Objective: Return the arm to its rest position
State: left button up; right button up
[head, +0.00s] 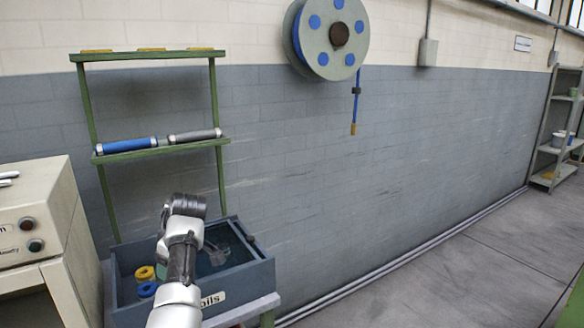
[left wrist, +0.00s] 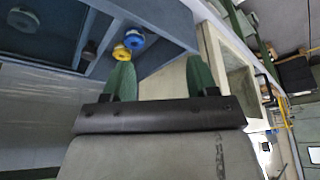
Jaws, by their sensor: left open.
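My left arm (head: 182,250) reaches up from the bottom of the head view, in front of the blue-grey bin. My left gripper (left wrist: 158,64) shows in the left wrist view with its two green fingers spread apart and nothing between them. In the head view the arm's black wrist hides part of the bin, and the fingers are hard to make out. My right gripper is not in view.
The open bin (head: 128,302) holds yellow and blue spools (head: 146,274). A green rack (head: 217,105) with blue and grey rolls stands behind it. A beige machine (head: 30,225) is at left. A hose reel (head: 331,35) hangs on the wall; floor at right is clear.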

pick_arm(q)
jog(key=s+a+f+m+t, duration=0.1)
jog(key=s+a+f+m, duration=0.15)
jog(key=s+f, duration=0.6)
jog(key=s+a+f+m, duration=0.1)
jog(key=s+f+m, duration=0.3)
jog(key=s+f, duration=0.45)
jog(key=s+d+m+h, duration=0.1)
jog(key=s+d+m, duration=0.25)
jog(key=s, duration=0.45)
jog(key=s+d+m+t+h, duration=0.1)
jog(key=s+d+m+h, duration=0.2)
jog(key=s, duration=0.5)
jog(key=s+d+m, duration=0.4)
jog(key=s, duration=0.5)
notch_tip(320, 180, down, 27)
jog(key=g, duration=0.1)
jog(key=s+a+f+g, duration=0.1)
jog(key=s+a+f, duration=0.2)
jog(key=s+f, duration=1.3)
jog(key=shift+s+m, duration=0.15)
jog(key=shift+m, duration=0.15)
